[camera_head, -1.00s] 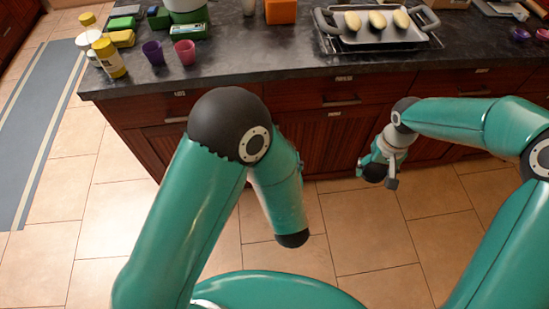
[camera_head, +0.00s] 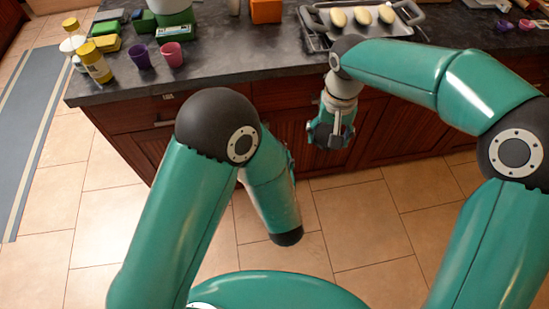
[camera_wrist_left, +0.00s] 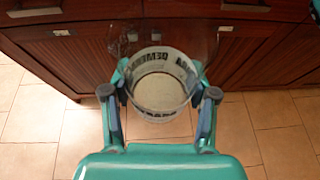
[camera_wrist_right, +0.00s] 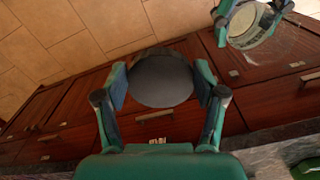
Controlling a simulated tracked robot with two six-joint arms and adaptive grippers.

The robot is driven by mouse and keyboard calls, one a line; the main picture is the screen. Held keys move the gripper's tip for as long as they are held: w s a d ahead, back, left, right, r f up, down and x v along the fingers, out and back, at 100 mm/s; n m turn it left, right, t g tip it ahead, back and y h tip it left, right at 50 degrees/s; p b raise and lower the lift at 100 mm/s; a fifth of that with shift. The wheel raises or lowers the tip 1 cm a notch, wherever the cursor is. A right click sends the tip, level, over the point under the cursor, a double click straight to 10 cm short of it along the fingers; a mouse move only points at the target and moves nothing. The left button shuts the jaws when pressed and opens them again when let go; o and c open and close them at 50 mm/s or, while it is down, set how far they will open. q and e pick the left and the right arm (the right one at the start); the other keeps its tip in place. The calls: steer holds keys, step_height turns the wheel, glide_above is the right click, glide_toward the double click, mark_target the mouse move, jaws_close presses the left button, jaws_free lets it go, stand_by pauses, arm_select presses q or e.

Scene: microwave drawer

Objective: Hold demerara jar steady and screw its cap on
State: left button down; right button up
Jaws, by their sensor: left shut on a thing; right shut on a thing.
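The demerara jar (camera_wrist_left: 160,92) is a clear, open-topped jar with dark lettering, seen from above in the left wrist view. My left gripper (camera_wrist_left: 160,90) is shut around its sides; in the head view my own arm hides this gripper and the jar. The cap (camera_wrist_right: 160,80) is a dark grey disc in the right wrist view. My right gripper (camera_wrist_right: 160,85), also in the head view (camera_head: 330,140), is shut on it in front of the cabinets. The jar also shows in the right wrist view (camera_wrist_right: 254,27), at the upper right, apart from the cap.
The dark counter (camera_head: 250,65) has wooden drawers (camera_head: 210,105) below it. On it stand a purple cup (camera_head: 141,56), a pink cup (camera_head: 172,54), a yellow-capped jar (camera_head: 96,64) and a tray (camera_head: 320,35) with pale oval items. The tiled floor in front is clear.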

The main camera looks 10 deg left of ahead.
steer(key=s+a+r+n, duration=0.1)
steer(key=a+r, duration=0.1)
steer(key=a, duration=0.4)
steer(key=s+a+r+n, duration=0.1)
steer(key=s+a+r, duration=0.1)
steer(key=a, duration=0.4)
steer(key=shift+r+n, duration=0.3)
steer(key=shift+r, duration=0.15)
steer(key=shift+f, duration=2)
steer(key=shift+f, duration=0.85)
steer(key=shift+f, duration=0.55)
